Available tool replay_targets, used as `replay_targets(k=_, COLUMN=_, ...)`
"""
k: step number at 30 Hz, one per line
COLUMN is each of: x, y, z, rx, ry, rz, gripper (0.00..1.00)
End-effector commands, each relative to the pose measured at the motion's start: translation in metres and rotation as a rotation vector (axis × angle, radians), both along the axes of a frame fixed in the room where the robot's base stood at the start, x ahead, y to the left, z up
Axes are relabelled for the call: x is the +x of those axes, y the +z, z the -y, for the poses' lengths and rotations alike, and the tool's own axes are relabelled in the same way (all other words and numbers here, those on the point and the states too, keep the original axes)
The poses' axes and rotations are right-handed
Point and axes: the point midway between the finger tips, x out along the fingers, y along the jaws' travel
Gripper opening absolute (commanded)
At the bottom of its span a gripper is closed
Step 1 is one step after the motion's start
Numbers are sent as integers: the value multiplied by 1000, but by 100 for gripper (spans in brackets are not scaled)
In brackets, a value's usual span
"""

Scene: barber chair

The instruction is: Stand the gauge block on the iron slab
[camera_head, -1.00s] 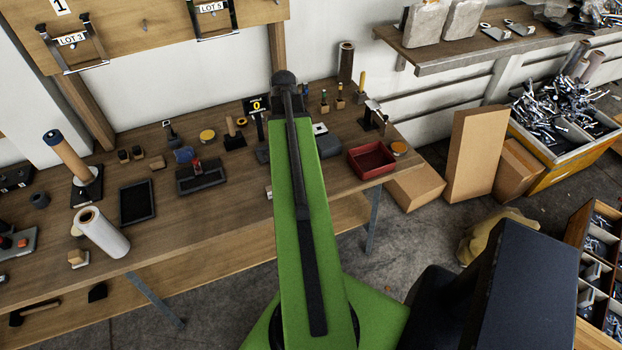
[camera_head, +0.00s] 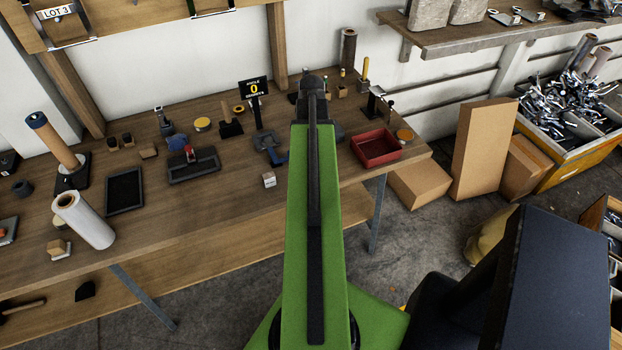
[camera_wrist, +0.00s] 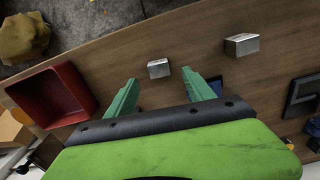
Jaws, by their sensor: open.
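Two small silver-grey metal blocks lie on the wooden bench in the wrist view. The smaller block (camera_wrist: 158,69) is in line with the gap between my fingertips, just beyond them. The larger block (camera_wrist: 241,44) is to its right, outside the fingers; a small pale block also shows in the head view (camera_head: 269,180), left of my arm. I cannot tell for certain which is the gauge block. My gripper (camera_wrist: 160,77) is open with nothing between its green fingers. I cannot clearly identify the iron slab. My arm hides part of the bench in the head view.
A red tray (camera_head: 377,148) stands to the right of my arm; it also shows in the wrist view (camera_wrist: 48,97). A dark clamp-like tool (camera_head: 268,148) and a sign (camera_head: 254,87) stand behind the pale block.

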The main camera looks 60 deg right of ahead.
Motion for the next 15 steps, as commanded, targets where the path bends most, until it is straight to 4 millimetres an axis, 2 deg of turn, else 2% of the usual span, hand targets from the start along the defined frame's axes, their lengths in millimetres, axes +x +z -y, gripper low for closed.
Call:
replay_targets(k=1, x=0, y=-16, z=0, rx=0, ry=0, rz=0, gripper=62)
replay_targets(k=8, x=0, y=-18, z=0, rx=0, ry=-1, rz=0, gripper=62)
replay_targets(k=11, x=0, y=-27, z=1, rx=0, ry=-1, rz=0, gripper=62)
replay_targets(k=15, x=1, y=-52, z=4, rx=0, ry=-1, rz=0, gripper=62)
